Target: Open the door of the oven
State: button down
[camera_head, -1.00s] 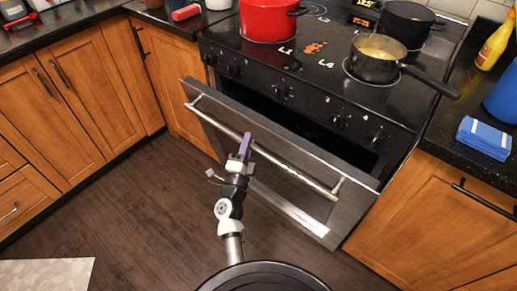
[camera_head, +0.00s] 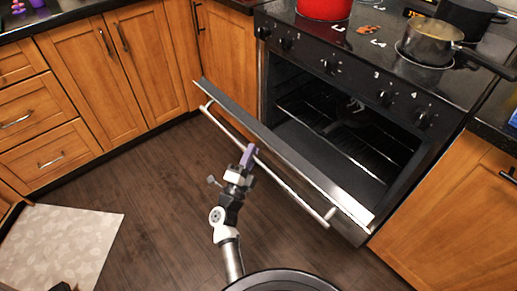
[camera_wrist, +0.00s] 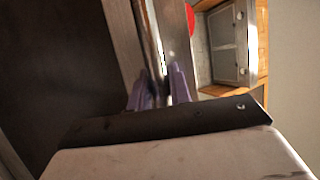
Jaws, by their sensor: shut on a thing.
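The oven door (camera_head: 290,155) is tilted well open, hinged at its bottom, and the dark oven inside with its wire racks (camera_head: 340,135) shows behind it. A long silver handle bar (camera_head: 290,190) runs along the door's outer face. My gripper (camera_head: 248,155) is at the handle, left of its middle, with purple fingers shut on the bar. In the wrist view the purple fingers (camera_wrist: 160,88) close around the handle (camera_wrist: 153,45); the exact contact is small and partly hidden.
The stove top holds a red pot (camera_head: 325,8) and a saucepan (camera_head: 428,45). Wooden cabinets (camera_head: 95,65) stand at the left and another cabinet (camera_head: 450,205) at the right. A pale mat (camera_head: 65,245) lies on the otherwise clear dark floor.

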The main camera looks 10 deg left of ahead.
jog(key=shift+s+a+f, duration=0.4)
jog(key=shift+s+f, duration=0.05)
jog(key=shift+s, duration=0.05)
jog(key=c, duration=1.3)
grip_release()
